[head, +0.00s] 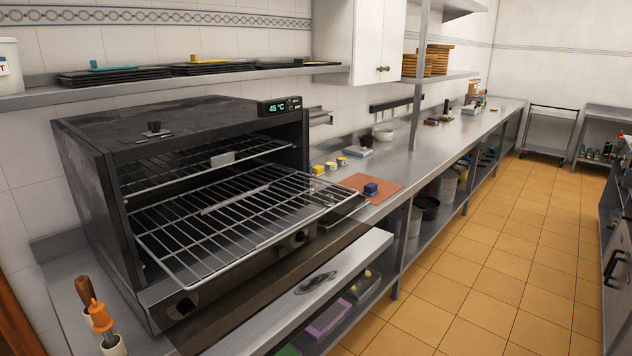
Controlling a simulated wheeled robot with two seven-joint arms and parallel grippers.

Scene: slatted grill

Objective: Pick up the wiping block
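A small blue block (371,188) sits on an orange-brown mat (388,199) on the steel counter, right of the oven; it may be the wiping block, but I cannot tell for sure. A slatted rack (262,248) sticks out of the open dark oven (80,150). A pale grey block-like piece (222,159) is at the upper rack inside, and a thin pale strip lies across the slats of the lower rack. Neither of my grippers shows in the head view.
Small yellow-and-white containers (318,169) stand between oven and mat. Brushes with wooden and orange handles (101,316) stand at the lower left. A wall shelf (200,84) with dark trays hangs over the oven. The tiled floor (450,285) at right is clear.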

